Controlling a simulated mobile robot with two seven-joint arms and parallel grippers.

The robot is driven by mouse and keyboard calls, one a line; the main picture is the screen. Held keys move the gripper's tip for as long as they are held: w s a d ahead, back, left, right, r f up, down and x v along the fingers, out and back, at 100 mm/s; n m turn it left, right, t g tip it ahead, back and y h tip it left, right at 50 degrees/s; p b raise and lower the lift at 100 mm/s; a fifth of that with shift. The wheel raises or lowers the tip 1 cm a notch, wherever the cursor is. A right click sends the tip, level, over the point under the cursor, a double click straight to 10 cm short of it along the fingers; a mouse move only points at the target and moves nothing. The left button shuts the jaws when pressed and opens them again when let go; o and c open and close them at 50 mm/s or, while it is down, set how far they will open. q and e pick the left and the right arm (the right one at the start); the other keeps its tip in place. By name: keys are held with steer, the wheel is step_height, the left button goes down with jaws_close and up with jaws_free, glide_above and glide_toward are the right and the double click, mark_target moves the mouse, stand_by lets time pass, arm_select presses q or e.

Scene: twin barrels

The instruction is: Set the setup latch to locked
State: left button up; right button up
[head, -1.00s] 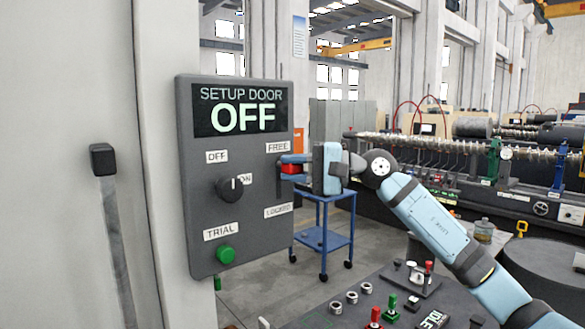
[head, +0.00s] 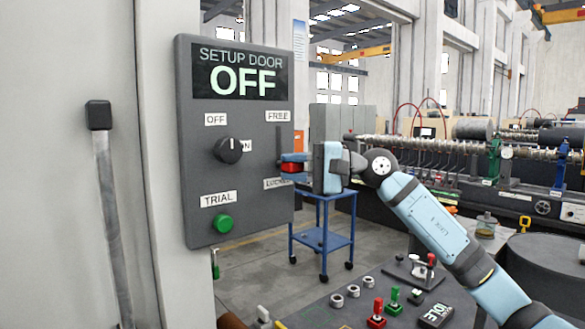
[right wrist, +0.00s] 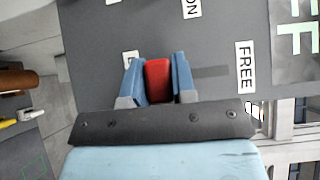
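The setup latch is a red handle (head: 290,167) on the grey control panel (head: 240,170), in a short upright slot between the FREE label (head: 278,116) and the LOCKED label (head: 275,184). My right gripper (head: 294,166) has its blue fingers on both sides of the handle. In the right wrist view the red handle (right wrist: 158,80) fills the space between the fingers. The dark slot (right wrist: 210,72) shows bare on the FREE side. The handle sits nearer LOCKED, whose label is partly hidden by a finger. My left gripper is out of view.
The panel also has a black knob (head: 228,150), a green TRIAL button (head: 223,224) and a display (head: 240,72) reading "SETUP DOOR OFF". A blue cart (head: 322,235) stands behind. A dark bench top (head: 345,315) with several small controls lies at lower right.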

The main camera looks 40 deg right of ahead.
steer(key=o, duration=0.4)
steer(key=shift+f, duration=0.3)
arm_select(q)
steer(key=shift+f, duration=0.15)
arm_select(e)
steer(key=shift+r, duration=0.1)
steer(key=shift+s+d, duration=0.25)
steer(key=shift+d, duration=0.05)
arm_select(q)
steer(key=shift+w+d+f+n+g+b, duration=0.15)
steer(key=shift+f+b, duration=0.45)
steer(key=shift+b, duration=0.3)
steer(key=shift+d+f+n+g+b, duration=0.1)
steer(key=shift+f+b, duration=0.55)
steer(key=shift+b, duration=0.25)
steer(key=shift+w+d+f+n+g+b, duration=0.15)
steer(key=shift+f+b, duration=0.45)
steer(key=shift+b, duration=0.3)
arm_select(e)
steer(key=v, duration=1.3)
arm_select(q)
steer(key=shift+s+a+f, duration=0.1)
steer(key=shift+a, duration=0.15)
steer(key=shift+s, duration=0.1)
